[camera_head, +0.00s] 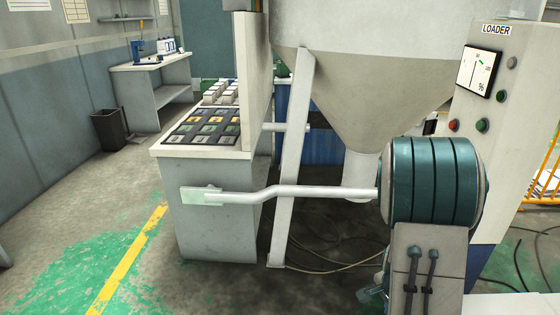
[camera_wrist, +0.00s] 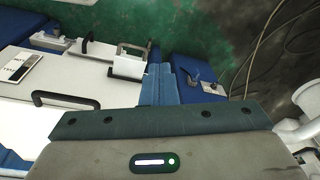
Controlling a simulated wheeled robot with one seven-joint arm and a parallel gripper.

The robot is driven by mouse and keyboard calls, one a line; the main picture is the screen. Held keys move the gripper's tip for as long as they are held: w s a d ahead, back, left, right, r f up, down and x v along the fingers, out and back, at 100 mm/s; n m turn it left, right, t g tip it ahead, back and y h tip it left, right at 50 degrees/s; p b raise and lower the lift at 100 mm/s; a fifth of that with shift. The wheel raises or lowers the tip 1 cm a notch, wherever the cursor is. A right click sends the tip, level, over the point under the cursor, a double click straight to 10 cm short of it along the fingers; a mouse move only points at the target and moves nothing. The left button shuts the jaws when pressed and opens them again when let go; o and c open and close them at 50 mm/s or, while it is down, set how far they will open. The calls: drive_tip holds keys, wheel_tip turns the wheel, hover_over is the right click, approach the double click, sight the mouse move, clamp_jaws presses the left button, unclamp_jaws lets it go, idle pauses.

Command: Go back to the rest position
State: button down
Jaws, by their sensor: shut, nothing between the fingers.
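My gripper (camera_wrist: 163,70) shows in the wrist view as two blue fingers held together beyond the grey and teal housing at the bottom. The fingers are shut and empty. They are over a white and blue machine with black handles (camera_wrist: 65,99) and a small white block (camera_wrist: 127,67); I cannot tell whether they touch it. In the head view part of my arm is at the lower right, and the fingers cannot be made out clearly there.
A grey hopper (camera_head: 365,70) on legs fills the upper middle. A panel marked LOADER (camera_head: 500,85) stands at right. A grey cabinet with coloured tiles (camera_head: 215,210) is left of the hopper. Cables (camera_head: 335,240) lie on the floor. Floor at lower left is open, with a bin (camera_head: 109,130) beyond.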

drive_tip(key=s+a+r+n+p, duration=0.4)
drive_tip(key=a+r+p, duration=0.1)
drive_tip(key=r, duration=0.8)
drive_tip(key=s+a+r+n+t+y+p, duration=0.1)
drive_tip(key=s+a+r+n+p, duration=0.3)
drive_tip(key=r, duration=0.9)
drive_tip(key=s+a+r+n+p, duration=0.4)
drive_tip(key=a+r+n+p, duration=0.2)
drive_tip(key=r, duration=0.7)
drive_tip(key=shift+a+r+t+y+p, duration=0.2)
drive_tip(key=shift+r+t+y+p, duration=0.15)
drive_tip(key=shift+p, duration=0.7)
